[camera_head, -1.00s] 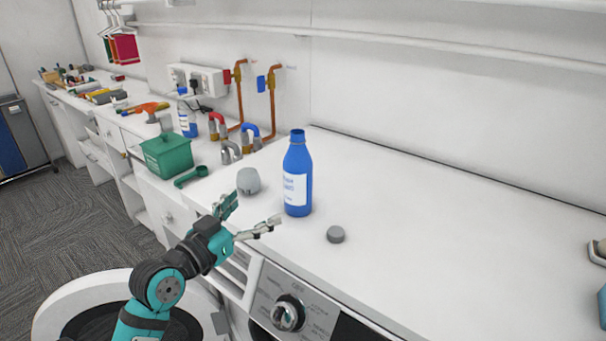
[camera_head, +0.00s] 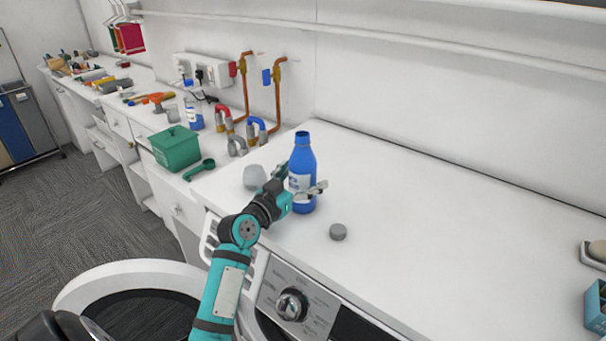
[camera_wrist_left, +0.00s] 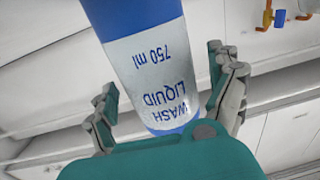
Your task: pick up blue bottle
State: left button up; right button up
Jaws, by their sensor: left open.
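The blue bottle (camera_head: 302,163) stands upright and uncapped on the white counter, with a white label around its middle. In the left wrist view the bottle (camera_wrist_left: 131,14) fills the upper centre, and its label reads "wash liquid 750 ml". My left gripper (camera_head: 303,184) is open at the bottle's label height. In the left wrist view its fingers (camera_wrist_left: 169,98) stand on either side of the bottle's label, with a gap showing at the left finger. The near finger covers part of the label in the head view. My right gripper is not in view.
A grey cap (camera_head: 338,232) lies right of the bottle, and a pale grey rounded object (camera_head: 255,177) stands just left. A green bin (camera_head: 175,148) and green scoop (camera_head: 200,170) are farther left. The counter (camera_head: 440,220) to the right is largely clear.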

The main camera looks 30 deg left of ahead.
pick_arm(q)
jog(key=shift+w, duration=0.25)
jog(key=shift+r, duration=0.1)
jog(key=c, duration=1.7)
